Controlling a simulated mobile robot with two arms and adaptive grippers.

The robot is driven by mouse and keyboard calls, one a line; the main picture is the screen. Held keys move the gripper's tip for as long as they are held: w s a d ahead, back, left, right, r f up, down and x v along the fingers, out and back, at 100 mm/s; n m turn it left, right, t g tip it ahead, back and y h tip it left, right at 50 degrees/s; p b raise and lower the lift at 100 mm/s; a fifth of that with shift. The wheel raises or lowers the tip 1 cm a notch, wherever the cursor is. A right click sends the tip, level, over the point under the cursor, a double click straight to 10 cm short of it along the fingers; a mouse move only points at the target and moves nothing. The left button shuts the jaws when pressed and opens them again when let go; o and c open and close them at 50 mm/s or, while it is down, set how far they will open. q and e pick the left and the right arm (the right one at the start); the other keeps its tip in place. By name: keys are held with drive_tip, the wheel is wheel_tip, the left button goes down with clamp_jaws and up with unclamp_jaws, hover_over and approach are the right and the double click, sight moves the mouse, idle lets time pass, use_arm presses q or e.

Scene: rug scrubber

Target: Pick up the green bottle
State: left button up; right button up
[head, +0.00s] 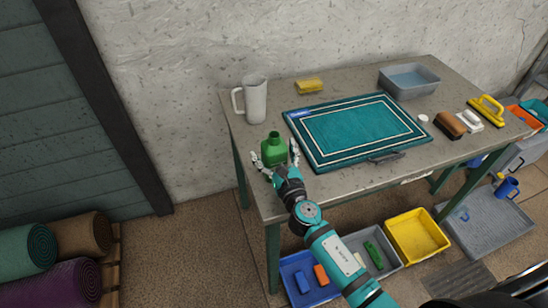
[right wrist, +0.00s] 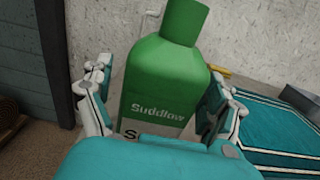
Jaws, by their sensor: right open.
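The green bottle (head: 273,148) stands upright near the left front part of the table (head: 255,185). In the right wrist view the bottle (right wrist: 165,80) fills the middle, with pale lettering on its front. My right gripper (head: 276,158) is open, with one finger on each side of the bottle. In the right wrist view its fingers (right wrist: 158,95) flank the bottle body. I cannot tell whether either finger touches it. My left gripper is not in view.
A white pitcher (head: 256,100) stands behind the bottle. A teal rug (head: 360,126) lies just to its right. A yellow sponge (head: 310,86), grey basin (head: 409,82) and brushes (head: 450,125) are farther off. Coloured bins (head: 417,236) sit below the table.

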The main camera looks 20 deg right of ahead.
drive_tip(key=shift+s, duration=0.1)
drive_tip(key=shift+c, duration=0.5)
drive_tip(key=shift+c, duration=1.2)
drive_tip(key=c, duration=1.4)
drive_tip(key=shift+r, duration=0.1)
